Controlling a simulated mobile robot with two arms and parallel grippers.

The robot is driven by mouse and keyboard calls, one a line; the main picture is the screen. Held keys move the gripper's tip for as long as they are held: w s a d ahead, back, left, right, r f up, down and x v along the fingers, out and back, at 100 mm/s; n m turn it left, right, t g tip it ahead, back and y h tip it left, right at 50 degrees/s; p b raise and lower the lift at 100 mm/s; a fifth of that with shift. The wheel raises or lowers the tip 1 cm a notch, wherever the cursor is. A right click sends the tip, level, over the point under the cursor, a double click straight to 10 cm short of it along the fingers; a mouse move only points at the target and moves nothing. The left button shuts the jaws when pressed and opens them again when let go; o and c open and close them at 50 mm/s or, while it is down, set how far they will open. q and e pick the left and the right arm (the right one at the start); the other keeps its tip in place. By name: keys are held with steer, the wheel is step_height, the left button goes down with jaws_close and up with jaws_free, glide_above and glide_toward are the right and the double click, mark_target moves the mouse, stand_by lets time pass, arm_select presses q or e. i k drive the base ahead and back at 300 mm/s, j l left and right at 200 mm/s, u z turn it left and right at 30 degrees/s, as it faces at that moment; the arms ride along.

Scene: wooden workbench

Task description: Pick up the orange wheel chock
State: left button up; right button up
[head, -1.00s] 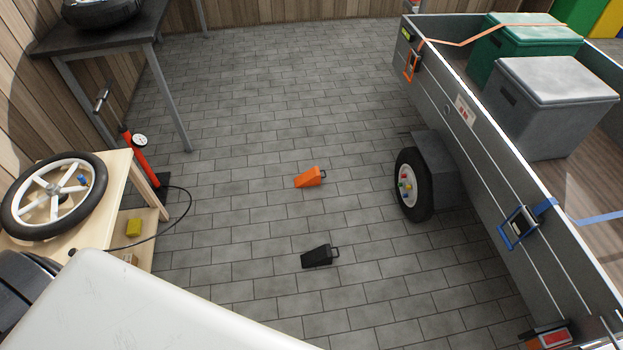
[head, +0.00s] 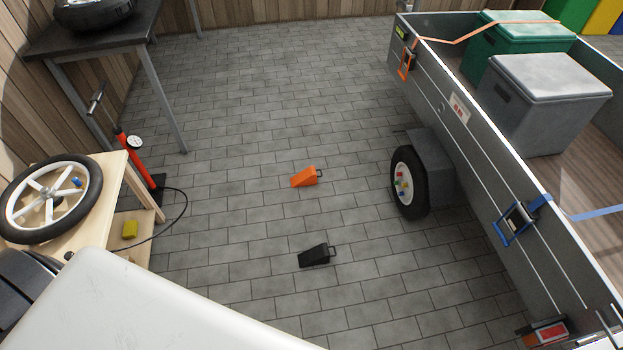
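The orange wheel chock (head: 304,177) lies on the grey paved floor near the middle of the head view. Neither of my grippers shows in the head view. Nothing touches the orange chock.
A grey trailer (head: 472,128) with green and grey boxes stands at the right. At the left are a wooden bench (head: 113,180) with a spoked wheel (head: 50,198), a red pump (head: 139,155) with a hose, and a dark table (head: 95,38). The paved floor between is clear.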

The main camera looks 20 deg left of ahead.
mark_target(306, 177)
steer(key=i+j+z, duration=0.1)
steer(key=z, duration=0.75)
steer(key=i+j+z, duration=0.1)
steer(key=j+z, duration=0.3)
steer(key=j, duration=0.5)
steer(key=j+z, duration=0.45)
steer(key=j, duration=0.45)
